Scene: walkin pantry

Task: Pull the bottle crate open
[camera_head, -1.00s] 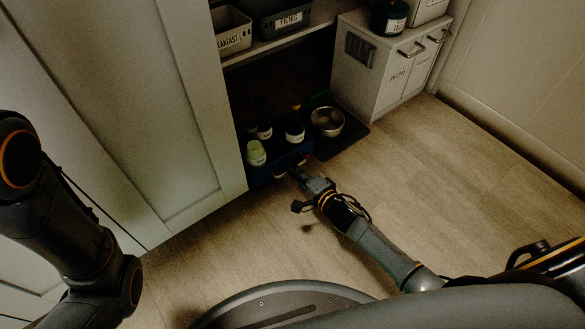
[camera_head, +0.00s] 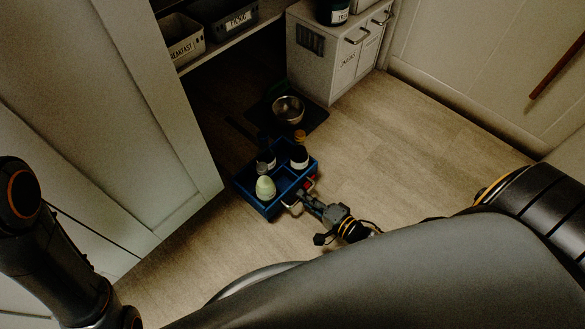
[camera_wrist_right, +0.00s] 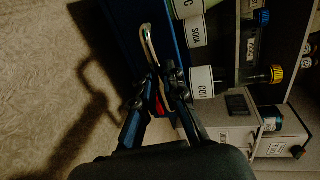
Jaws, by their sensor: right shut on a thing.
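The blue bottle crate (camera_head: 250,199) stands on the open floor in the head view, in front of the shelf unit. It holds a pale green bottle (camera_head: 265,188) and dark bottles with white labels (camera_head: 299,157). A metal handle (camera_wrist_right: 148,42) is on the crate's front; it shows in the right wrist view beside the blue wall. My right gripper (camera_wrist_right: 157,88) is shut on the handle, at the crate's front right in the head view. The fingers partly hide the grip. My left arm is at the left edge; its gripper is out of view.
A steel bowl (camera_head: 288,109) sits on a dark mat behind the crate. A white cabinet door (camera_head: 150,120) stands close on the left. A small white cabinet (camera_head: 330,60) is at the back. The floor (camera_head: 420,140) to the right is clear.

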